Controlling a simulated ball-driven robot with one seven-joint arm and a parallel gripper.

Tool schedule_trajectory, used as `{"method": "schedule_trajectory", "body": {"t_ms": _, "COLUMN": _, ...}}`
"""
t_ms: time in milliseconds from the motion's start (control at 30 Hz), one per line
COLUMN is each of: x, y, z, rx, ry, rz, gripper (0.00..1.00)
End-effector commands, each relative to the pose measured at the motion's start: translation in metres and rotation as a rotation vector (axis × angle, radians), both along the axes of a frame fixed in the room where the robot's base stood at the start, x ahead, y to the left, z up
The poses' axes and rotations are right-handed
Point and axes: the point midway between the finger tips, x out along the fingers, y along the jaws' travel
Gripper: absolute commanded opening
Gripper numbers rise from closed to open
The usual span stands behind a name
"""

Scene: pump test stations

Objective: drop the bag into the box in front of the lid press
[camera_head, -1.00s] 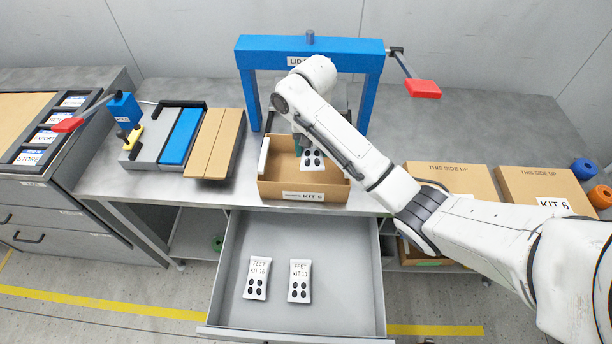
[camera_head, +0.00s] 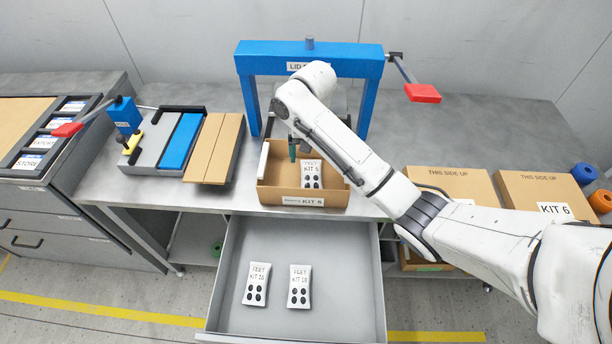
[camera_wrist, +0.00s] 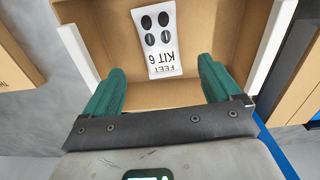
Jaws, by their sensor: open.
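The bag (camera_head: 311,174), white with black dots and marked FEET KIT 6, lies inside the open cardboard box (camera_head: 284,196) labelled KIT 6. The box stands in front of the blue lid press (camera_head: 246,90). In the wrist view the bag (camera_wrist: 158,40) lies flat on the box floor, beyond the fingertips and apart from them. My gripper (camera_wrist: 160,82) is open and empty, its green fingers spread over the box. In the head view my arm hides most of the gripper; one green finger shows above the box's left part.
An open drawer (camera_head: 330,315) below holds two more bags (camera_head: 257,284). Closed boxes marked THIS SIDE UP (camera_head: 545,190) stand to the right. A grey and blue fixture (camera_head: 182,138) and a cardboard piece (camera_head: 222,148) lie to the left. The press handle (camera_head: 422,93) juts right.

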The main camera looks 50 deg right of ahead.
Motion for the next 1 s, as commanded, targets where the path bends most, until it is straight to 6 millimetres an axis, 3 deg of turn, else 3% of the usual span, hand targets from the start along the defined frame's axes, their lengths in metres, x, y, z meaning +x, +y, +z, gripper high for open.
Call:
{"method": "schedule_trajectory", "body": {"t_ms": 400, "x": 0.0, "y": -0.001, "z": 0.064, "rx": -0.002, "ry": -0.002, "rz": -0.001, "gripper": 0.91}}
{"method": "schedule_trajectory", "body": {"t_ms": 667, "x": 0.001, "y": -0.002, "z": 0.096, "rx": -0.004, "ry": -0.005, "rz": 0.0, "gripper": 0.91}}
{"method": "schedule_trajectory", "body": {"t_ms": 1000, "x": 0.0, "y": 0.0, "z": 0.107, "rx": 0.0, "ry": -0.001, "rz": 0.0, "gripper": 0.91}}
